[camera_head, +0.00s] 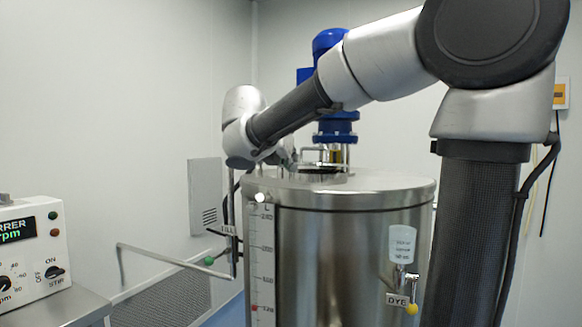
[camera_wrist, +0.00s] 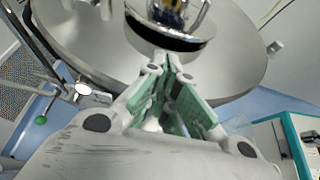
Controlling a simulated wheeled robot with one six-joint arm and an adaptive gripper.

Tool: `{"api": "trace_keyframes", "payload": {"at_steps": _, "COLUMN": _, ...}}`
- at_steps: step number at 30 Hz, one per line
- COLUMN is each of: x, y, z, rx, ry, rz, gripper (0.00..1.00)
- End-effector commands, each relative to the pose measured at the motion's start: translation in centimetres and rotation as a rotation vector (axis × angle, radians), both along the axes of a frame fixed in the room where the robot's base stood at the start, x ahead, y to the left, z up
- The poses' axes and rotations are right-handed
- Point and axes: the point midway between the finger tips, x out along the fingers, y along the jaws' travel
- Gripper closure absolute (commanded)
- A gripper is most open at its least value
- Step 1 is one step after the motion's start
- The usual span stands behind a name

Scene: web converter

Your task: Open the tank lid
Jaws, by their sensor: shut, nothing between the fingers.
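The steel tank (camera_head: 345,255) stands in the middle of the head view. Its round flat top (camera_head: 390,184) is level, with a dark round part (camera_head: 320,172) near the middle. In the wrist view the tank top (camera_wrist: 235,65) fills the upper half, and a raised round rimmed part (camera_wrist: 165,38) lies just past my fingertips. I cannot tell whether this part is the lid. My gripper (camera_wrist: 172,68) is shut and empty, its tips close to that rim; contact cannot be told. In the head view my gripper (camera_head: 287,157) is small and partly hidden over the top's far left.
A blue motor (camera_head: 336,128) rises behind the tank top. A bent pipe (camera_head: 165,259) with a green knob (camera_head: 208,261) sticks out left. A dye bottle (camera_head: 402,243) hangs on the tank's front right. The stirrer control box (camera_head: 35,250) stands at far left.

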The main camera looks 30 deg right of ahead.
Motion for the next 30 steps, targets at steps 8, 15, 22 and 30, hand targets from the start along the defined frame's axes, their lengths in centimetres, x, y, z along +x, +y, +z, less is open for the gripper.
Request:
{"api": "trace_keyframes", "payload": {"at_steps": 8, "x": 2.7, "y": -3.8, "z": -2.3, "rx": 0.004, "ry": 0.0, "rz": -0.007, "gripper": 1.0}}
{"api": "trace_keyframes", "payload": {"at_steps": 15, "x": 4.3, "y": -5.7, "z": -3.6, "rx": 0.005, "ry": -0.002, "rz": -0.004, "gripper": 1.0}}
{"api": "trace_keyframes", "payload": {"at_steps": 22, "x": 4.6, "y": -6.1, "z": -3.8, "rx": 0.006, "ry": -0.002, "rz": -0.003, "gripper": 1.0}}
{"api": "trace_keyframes", "payload": {"at_steps": 30, "x": 4.6, "y": -6.0, "z": -3.6, "rx": 0.009, "ry": -0.001, "rz": -0.003, "gripper": 1.0}}
